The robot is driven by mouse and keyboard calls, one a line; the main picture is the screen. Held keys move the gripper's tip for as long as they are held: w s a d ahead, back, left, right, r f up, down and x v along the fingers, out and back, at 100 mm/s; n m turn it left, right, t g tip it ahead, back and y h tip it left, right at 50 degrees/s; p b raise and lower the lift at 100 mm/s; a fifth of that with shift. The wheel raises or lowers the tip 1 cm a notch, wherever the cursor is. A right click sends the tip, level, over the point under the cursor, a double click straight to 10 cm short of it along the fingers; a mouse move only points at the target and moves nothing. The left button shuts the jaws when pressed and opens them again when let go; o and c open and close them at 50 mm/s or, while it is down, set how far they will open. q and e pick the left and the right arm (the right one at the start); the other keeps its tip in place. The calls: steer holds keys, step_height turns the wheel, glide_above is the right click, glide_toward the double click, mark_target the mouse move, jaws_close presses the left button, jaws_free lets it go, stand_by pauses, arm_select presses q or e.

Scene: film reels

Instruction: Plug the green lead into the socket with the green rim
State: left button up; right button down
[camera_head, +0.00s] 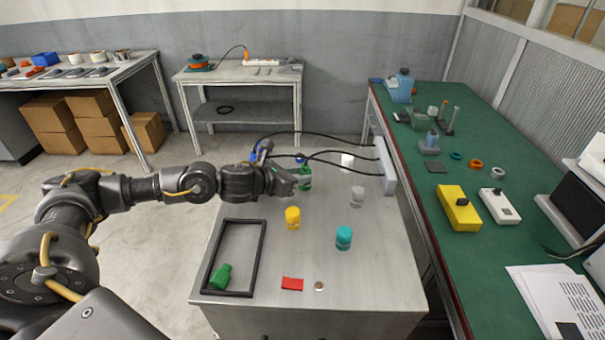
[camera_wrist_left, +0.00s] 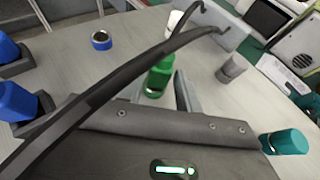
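My left gripper (camera_head: 290,178) reaches over the grey-topped table from the left. In the left wrist view its fingers (camera_wrist_left: 158,92) look parted, with a green cylinder (camera_wrist_left: 158,78) between or just beyond them; contact cannot be told. The same cylinder (camera_head: 306,179) stands beside the gripper in the head view. Dark leads (camera_head: 330,134) run from a grey upright panel (camera_head: 384,166) toward the gripper; two cross the wrist view (camera_wrist_left: 125,75). I cannot make out a green lead end or green-rimmed socket.
White (camera_head: 347,161), grey (camera_head: 357,196), yellow (camera_head: 292,217) and teal (camera_head: 344,238) cylinders stand around the table. A black frame (camera_head: 261,252) surrounds a green bottle-shaped piece (camera_head: 221,277) at the front left. A red block (camera_head: 292,284) lies near the front edge.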

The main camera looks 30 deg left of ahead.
arm_select(q)
steer(key=shift+v, duration=4.1)
